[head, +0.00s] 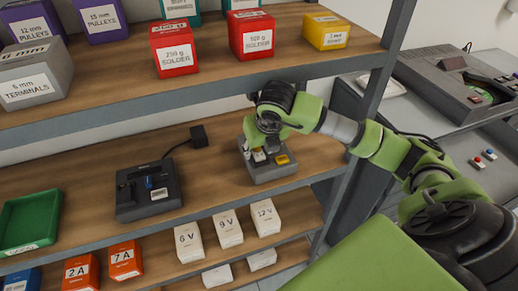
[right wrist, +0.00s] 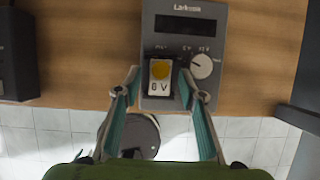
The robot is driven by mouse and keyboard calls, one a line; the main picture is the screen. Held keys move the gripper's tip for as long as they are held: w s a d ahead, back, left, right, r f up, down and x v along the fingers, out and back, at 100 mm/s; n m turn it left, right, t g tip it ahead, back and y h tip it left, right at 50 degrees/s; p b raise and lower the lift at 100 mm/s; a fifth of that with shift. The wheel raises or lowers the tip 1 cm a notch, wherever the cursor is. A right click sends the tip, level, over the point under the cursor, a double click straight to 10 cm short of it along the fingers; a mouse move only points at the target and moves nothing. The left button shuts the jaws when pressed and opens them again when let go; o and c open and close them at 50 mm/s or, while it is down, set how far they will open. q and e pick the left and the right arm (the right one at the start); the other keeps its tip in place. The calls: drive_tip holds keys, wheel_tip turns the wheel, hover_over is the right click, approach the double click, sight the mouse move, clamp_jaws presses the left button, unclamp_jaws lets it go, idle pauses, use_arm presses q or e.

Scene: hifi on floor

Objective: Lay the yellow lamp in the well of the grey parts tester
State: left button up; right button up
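The grey parts tester (head: 270,173) stands on the middle shelf; the right wrist view shows its dark display, white dial and upper face (right wrist: 176,37). The yellow lamp, a pale block marked "6 V" with a round yellow top, shows in the right wrist view (right wrist: 160,71). It appears to lie inside the dark-edged well, and shows as a yellow patch in the head view (head: 282,160). My right gripper (right wrist: 159,76) is over the tester, with a fingertip on each side of the lamp and visible gaps between. It looks open. My left gripper is out of view.
A black device (head: 148,190) and a green tray (head: 30,222) stand left of the tester. White boxes (head: 228,229) and orange boxes (head: 124,261) are on the shelf below. The upper shelf (head: 215,85) passes above, and a grey post (head: 372,100) stands to the right.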

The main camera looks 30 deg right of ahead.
drive_tip(key=shift+r, duration=0.1)
drive_tip(key=s+a+b, duration=0.1)
drive_tip(key=s+b, duration=0.2)
drive_tip(key=s, duration=0.3)
drive_tip(key=s+a+r+b, duration=0.1)
drive_tip(key=s+a+b, duration=0.1)
drive_tip(key=s, duration=0.4)
drive_tip(key=shift+b, duration=0.4)
drive_tip(key=shift+s+a, duration=0.1)
